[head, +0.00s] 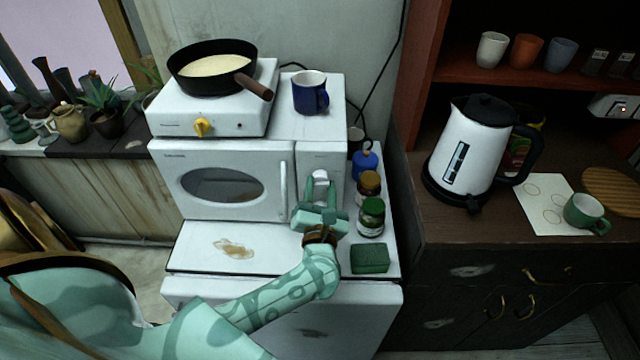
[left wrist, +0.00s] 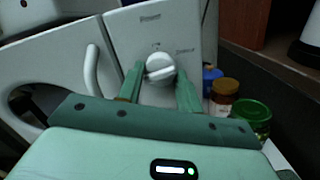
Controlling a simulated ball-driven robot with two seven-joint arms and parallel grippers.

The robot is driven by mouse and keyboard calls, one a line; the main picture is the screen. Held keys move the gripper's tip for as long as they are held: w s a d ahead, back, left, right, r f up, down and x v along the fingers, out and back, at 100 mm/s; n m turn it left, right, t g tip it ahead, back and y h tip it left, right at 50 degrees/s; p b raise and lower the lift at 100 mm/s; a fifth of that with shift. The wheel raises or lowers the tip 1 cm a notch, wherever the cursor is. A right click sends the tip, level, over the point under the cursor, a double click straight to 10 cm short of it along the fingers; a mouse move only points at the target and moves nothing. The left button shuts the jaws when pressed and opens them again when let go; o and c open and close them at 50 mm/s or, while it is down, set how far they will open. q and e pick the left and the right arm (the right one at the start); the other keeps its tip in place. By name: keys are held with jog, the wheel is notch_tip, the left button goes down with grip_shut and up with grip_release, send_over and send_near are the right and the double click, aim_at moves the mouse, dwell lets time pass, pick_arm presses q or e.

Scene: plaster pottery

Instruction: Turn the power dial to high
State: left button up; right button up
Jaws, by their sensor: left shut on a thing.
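The white power dial (head: 320,175) sits on the front panel of the white microwave (head: 225,149). In the left wrist view the dial (left wrist: 160,66) lies under the word "Power". Its raised grip bar looks nearly level, slightly tilted. Small marks stand above and to the right of it, too blurred to read surely. My left gripper (head: 319,190) reaches the panel from the front, and its green fingers (left wrist: 161,78) are closed on the two sides of the dial. The fingers hide the dial's lower sides. My right gripper is not in view.
A hot plate (head: 170,122) with a frying pan (head: 213,72) and a blue mug (head: 310,93) stand on the microwave. Jars (head: 371,218) stand close right of my gripper, with a green sponge (head: 369,259) in front. A kettle (head: 470,150) stands on the right counter.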

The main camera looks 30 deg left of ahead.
pick_arm(q)
jog(key=m+h+p, duration=0.1)
jog(key=m+p, duration=0.2)
jog(key=m, duration=0.2)
jog(key=shift+s+r, duration=0.1)
jog(key=shift+r, duration=0.05)
jog(key=m+h+p, duration=0.1)
jog(key=m+p, duration=0.3)
jog(key=m, duration=0.2)
jog(key=shift+a+t, duration=0.1)
jog(key=shift+t, duration=0.3)
jog(key=m+p, duration=0.4)
jog(key=m, duration=0.2)
jog(key=shift+s+r+h, duration=0.1)
jog(key=shift+r+h, duration=0.05)
jog(key=shift+h, duration=0.25)
jog(key=m+p, duration=0.3)
jog(key=m, duration=0.1)
jog(key=shift+g, duration=0.3)
jog(key=shift+m, duration=0.3)
jog(key=o, duration=1)
